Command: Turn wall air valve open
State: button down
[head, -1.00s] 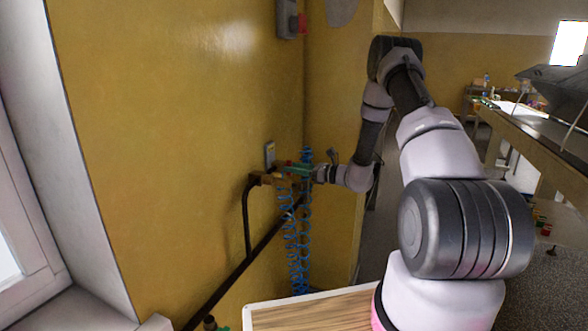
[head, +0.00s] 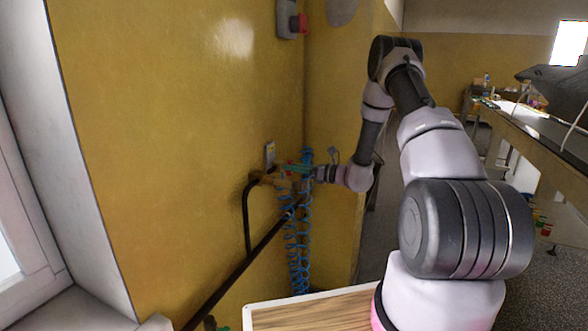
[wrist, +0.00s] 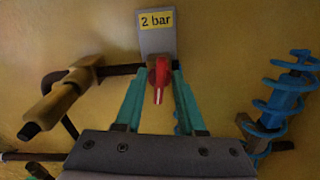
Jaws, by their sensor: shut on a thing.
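The wall air valve shows in the wrist view as a red handle (wrist: 162,78) with a pale stripe, below a grey plate with a yellow "2 bar" label (wrist: 156,20). My gripper (wrist: 160,76) has its two teal fingers on either side of the handle and is shut on it. The handle points down the picture, toward my palm. The valve body behind it is mostly hidden. In the head view my gripper (head: 296,168) is at the yellow wall, and only a small bit of red shows by the fingers.
Brass fittings (wrist: 60,100) and a dark pipe lie left of the valve. A blue coiled hose (wrist: 290,95) hangs to the right. A grey box with a red button (head: 290,20) is higher on the wall. A wooden-topped surface (head: 310,312) is below.

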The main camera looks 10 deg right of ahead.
jog(key=shift+w+d+f+m, duration=0.1)
jog(key=shift+f+m, duration=0.05)
jog(key=shift+m, duration=3.8)
jog(key=shift+w+d+f+m, duration=0.1)
jog(key=shift+f+m, duration=0.05)
jog(key=shift+m, duration=3.8)
jog(key=c, duration=0.9)
grip_release()
jog(key=v, duration=1.1)
